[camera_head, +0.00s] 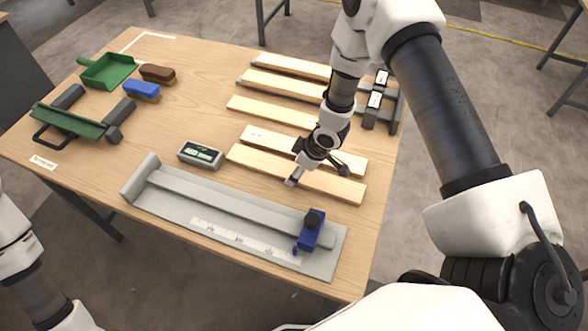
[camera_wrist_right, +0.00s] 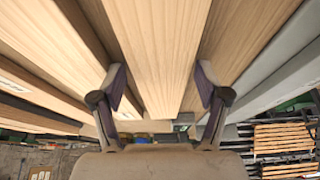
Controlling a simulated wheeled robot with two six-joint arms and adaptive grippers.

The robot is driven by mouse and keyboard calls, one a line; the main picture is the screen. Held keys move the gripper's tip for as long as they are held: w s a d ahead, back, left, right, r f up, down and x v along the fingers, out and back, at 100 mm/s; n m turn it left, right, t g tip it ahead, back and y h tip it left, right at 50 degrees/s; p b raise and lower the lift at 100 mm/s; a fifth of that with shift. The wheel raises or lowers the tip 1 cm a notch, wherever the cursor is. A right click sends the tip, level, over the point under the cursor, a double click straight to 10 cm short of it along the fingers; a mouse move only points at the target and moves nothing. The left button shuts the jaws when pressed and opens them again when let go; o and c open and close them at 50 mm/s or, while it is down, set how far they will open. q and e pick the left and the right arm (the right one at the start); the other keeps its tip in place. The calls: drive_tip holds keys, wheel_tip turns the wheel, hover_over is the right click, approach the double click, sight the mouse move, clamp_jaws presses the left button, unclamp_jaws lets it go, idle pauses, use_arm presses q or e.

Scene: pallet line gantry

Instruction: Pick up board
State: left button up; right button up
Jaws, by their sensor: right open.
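Several pale wooden boards lie side by side on the table. The board nearest the grey measuring jig (camera_head: 258,162) is under my right gripper (camera_head: 318,174). My right gripper is open. In the right wrist view its two fingers (camera_wrist_right: 160,84) are on either side of a board (camera_wrist_right: 158,45), with visible gaps to it, and nothing is gripped. The second board (camera_head: 345,159) lies just behind the nearest one, partly hidden by my gripper. My left gripper is outside the views; only part of my left arm shows at the left edge.
The grey measuring jig (camera_head: 165,199) with a blue clamp (camera_head: 311,230) lies along the front edge. A small display box (camera_head: 200,155) stands left of the boards. Brushes (camera_head: 142,91), a green dustpan (camera_head: 108,70), a green-topped rack (camera_head: 70,121) and a grey stand (camera_head: 393,110) also occupy the table.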

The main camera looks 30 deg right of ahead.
drive_tip(key=shift+w+a, duration=0.1)
drive_tip(key=shift+a, duration=0.05)
drive_tip(key=c, duration=1.1)
